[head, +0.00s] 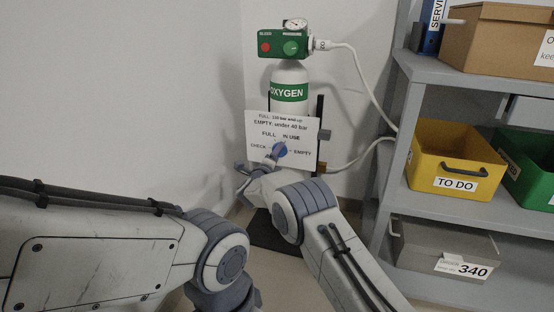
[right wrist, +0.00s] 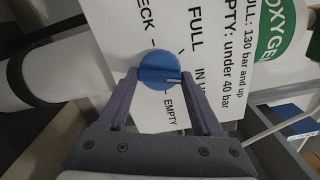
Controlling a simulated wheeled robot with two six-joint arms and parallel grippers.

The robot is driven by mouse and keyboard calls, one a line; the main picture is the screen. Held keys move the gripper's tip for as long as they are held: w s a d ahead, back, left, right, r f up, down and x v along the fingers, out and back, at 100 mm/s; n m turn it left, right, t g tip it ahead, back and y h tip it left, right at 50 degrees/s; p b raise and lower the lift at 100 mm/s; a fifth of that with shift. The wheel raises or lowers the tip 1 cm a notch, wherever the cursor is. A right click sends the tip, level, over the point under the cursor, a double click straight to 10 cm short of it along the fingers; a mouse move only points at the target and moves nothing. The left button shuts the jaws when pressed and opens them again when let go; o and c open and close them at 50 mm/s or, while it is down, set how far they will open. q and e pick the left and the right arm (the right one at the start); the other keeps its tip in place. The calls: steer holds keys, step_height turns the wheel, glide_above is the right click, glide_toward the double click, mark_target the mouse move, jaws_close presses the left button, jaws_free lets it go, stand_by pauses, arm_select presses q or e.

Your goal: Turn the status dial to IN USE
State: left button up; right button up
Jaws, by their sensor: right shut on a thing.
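The status dial (head: 280,149) is a blue round knob on a white card (head: 256,128) in front of the oxygen cylinder (head: 291,76). The card reads FULL, IN USE, CHECK and EMPTY; a lower label is mostly hidden by my right gripper (head: 268,164). In the right wrist view the card appears turned sideways, and the dial (right wrist: 156,69) sits between the fingertips of my right gripper (right wrist: 159,76), shut on it. The dial's pale mark (right wrist: 173,80) points roughly toward IN USE; its exact alignment is unclear. My left gripper is outside the view.
A green regulator (head: 278,44) with gauge and white hose (head: 362,80) tops the cylinder. To the right, a grey shelf (head: 398,135) holds a yellow TO DO bin (head: 425,172), a green bin (head: 528,180) and boxes. A plain wall fills the left.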

steer(key=shift+f+m+b, duration=0.2)
steer(key=shift+m+b, duration=0.3)
steer(key=shift+m, duration=0.6)
steer(key=o, duration=1.4)
steer(key=shift+r, duration=0.1)
steer(key=shift+c, duration=0.2)
steer(key=shift+s+r, duration=0.1)
steer(key=shift+s, duration=0.05)
steer(key=p+v, duration=0.5)
steer(key=v, duration=0.5)
steer(key=shift+s, duration=0.1)
